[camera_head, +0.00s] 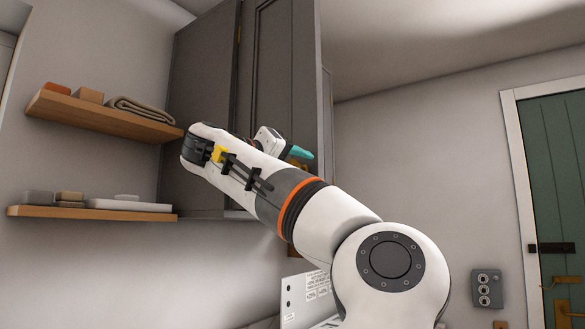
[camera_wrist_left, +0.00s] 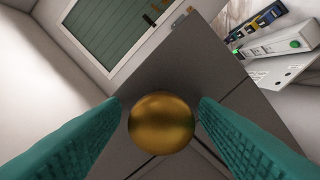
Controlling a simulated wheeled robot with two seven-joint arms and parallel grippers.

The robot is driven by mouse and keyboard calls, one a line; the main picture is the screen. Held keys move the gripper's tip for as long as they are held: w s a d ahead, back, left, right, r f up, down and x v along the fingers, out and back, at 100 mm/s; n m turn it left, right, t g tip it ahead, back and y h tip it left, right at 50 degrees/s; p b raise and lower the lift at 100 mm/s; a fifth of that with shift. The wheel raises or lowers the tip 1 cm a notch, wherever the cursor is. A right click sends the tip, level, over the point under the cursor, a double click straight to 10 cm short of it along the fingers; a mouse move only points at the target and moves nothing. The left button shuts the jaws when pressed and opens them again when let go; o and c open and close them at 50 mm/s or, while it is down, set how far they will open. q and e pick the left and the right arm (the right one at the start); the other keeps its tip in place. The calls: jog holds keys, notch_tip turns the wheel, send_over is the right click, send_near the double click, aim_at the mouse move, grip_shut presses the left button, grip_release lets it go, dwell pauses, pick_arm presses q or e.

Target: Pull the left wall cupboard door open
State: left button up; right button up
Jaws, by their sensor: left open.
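The grey wall cupboard (camera_head: 203,75) hangs on the wall in the head view, with a tall panelled door (camera_head: 285,70) on its right part. Whether this door stands shut or slightly ajar I cannot tell. My left gripper (camera_head: 300,153) is at the door's lower part, mostly hidden behind my forearm; a teal finger shows. In the left wrist view a round brass knob (camera_wrist_left: 162,122) on the grey door face lies between my two open teal fingers (camera_wrist_left: 160,110). Gaps seem to show on both sides of the knob; contact is not visible. My right gripper is not in view.
Two wooden shelves stand left of the cupboard: the upper (camera_head: 105,118) holds a folded cloth and small blocks, the lower (camera_head: 90,213) flat items. A green door (camera_head: 555,180) is at the far right. A power strip (camera_wrist_left: 275,48) shows in the wrist view.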

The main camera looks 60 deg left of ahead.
pick_arm(q)
jog(key=shift+s+f, duration=0.1)
jog(key=b+v, duration=0.3)
jog(key=v, duration=0.8)
jog(key=shift+s, duration=0.35)
jog(key=shift+d, duration=0.15)
